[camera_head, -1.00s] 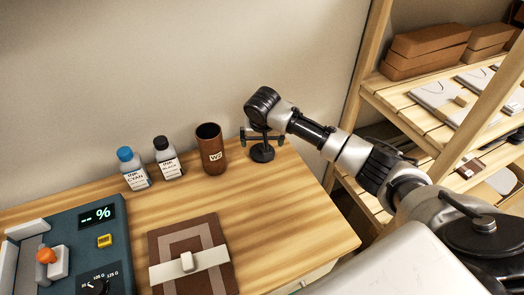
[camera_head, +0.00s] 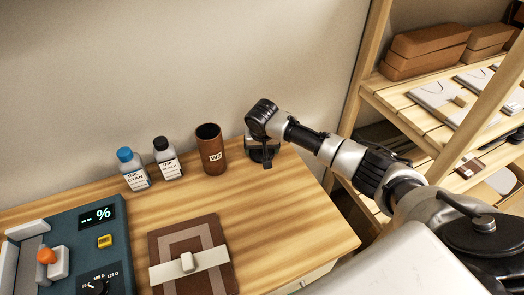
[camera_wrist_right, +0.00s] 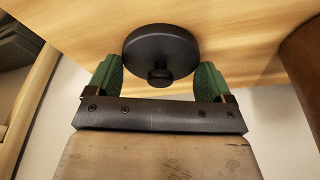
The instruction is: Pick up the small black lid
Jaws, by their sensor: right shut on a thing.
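The small black lid (camera_wrist_right: 161,55) is a round dark disc with a knob on top. In the right wrist view it sits between the two green fingertips of my right gripper (camera_wrist_right: 158,76). The gripper is shut on it, with the knob facing the camera. In the head view my right gripper (camera_head: 263,151) is low at the back right of the wooden table, and it mostly hides the lid. I cannot tell whether the lid touches the table. My left gripper is not in view.
A brown cup marked W2 (camera_head: 211,155) stands just left of the gripper. A black-capped bottle (camera_head: 168,162) and a blue-capped bottle (camera_head: 132,170) stand further left. A wooden shelf (camera_head: 425,110) stands right.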

